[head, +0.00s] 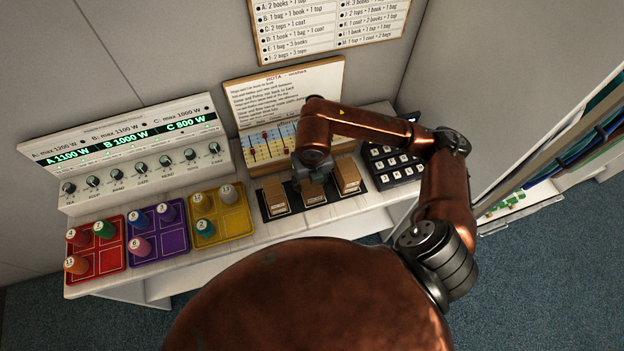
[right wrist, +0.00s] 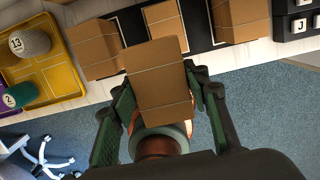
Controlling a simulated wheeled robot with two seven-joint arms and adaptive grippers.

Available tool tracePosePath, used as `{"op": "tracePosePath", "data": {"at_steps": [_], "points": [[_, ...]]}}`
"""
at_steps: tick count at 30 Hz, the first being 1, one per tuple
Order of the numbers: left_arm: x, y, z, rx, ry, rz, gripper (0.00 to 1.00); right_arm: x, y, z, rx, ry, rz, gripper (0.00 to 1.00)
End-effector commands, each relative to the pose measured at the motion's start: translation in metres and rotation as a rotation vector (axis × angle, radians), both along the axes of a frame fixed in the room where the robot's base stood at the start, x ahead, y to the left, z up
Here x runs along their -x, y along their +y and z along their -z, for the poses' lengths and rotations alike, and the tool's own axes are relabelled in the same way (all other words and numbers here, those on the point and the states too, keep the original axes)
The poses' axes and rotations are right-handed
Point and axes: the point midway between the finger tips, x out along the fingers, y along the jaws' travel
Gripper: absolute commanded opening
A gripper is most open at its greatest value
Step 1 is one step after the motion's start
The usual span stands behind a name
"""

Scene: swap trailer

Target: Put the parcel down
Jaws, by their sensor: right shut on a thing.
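My right gripper (head: 311,181) is over the black mat (head: 294,209) on the counter, pointing down. In the right wrist view it is shut on a brown cardboard parcel (right wrist: 158,80), held between its two green-sided fingers. Behind this parcel three more brown parcels show: a left one (right wrist: 95,47), a middle one (right wrist: 164,24) partly covered by the held parcel, and a right one (right wrist: 240,18). In the head view I cannot clearly tell the held parcel from the middle one under the gripper. My left gripper is not in view.
Left of the mat are a yellow tray (head: 236,223), a purple tray (head: 146,247) and a red tray (head: 112,261) with numbered cylinders. A keypad (head: 392,160) is to the right. A dial panel (head: 130,146) and a notice board (head: 285,87) stand behind.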

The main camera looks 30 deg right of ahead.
Motion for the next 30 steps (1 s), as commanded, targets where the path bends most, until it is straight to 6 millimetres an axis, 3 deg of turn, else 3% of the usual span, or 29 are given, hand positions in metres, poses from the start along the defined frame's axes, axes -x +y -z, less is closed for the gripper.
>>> {"op": "tracePosePath", "data": {"at_steps": [6,10,17,24,30], "points": [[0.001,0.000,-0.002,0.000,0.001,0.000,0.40,-0.029,-0.022,0.037,-0.001,0.004,0.002,0.15],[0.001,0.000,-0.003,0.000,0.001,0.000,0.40,-0.038,-0.028,0.050,-0.001,0.001,-0.001,0.15],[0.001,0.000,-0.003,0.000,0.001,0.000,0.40,-0.046,-0.034,0.062,0.000,0.001,-0.001,0.15],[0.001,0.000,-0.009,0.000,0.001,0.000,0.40,-0.047,-0.035,0.093,-0.001,0.001,-0.002,0.15],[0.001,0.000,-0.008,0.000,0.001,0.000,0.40,-0.048,-0.035,0.094,0.000,-0.001,-0.003,0.15]]}}
